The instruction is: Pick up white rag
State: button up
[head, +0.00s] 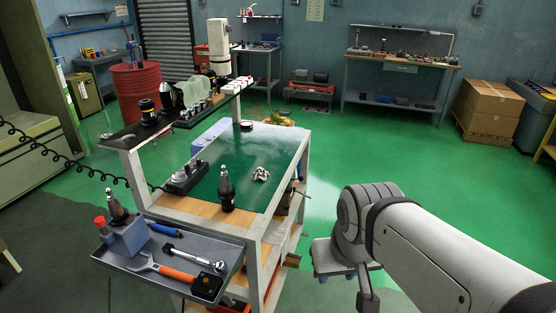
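A small crumpled white rag (261,174) lies on the green top (276,150) of the tooling cart (258,232), right of its middle. My arm comes in from the right edge and bends at a round joint near the cart's right side. A narrow grey part, which seems to be my gripper (368,298), hangs below that joint at the bottom edge, right of the cart and well apart from the rag. Its fingers cannot be made out, so I cannot tell whether it is open or shut.
A black tool holder (227,190) stands upright left of the rag, by a block of sockets (188,177). A raised shelf (165,125) with tools runs along the cart's left side. A grey tray (165,262) with hand tools juts out in front. Green floor is free on the right.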

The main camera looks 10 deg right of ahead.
aim_at(259, 173)
jog(key=i, duration=1)
jog(key=z, duration=0.05)
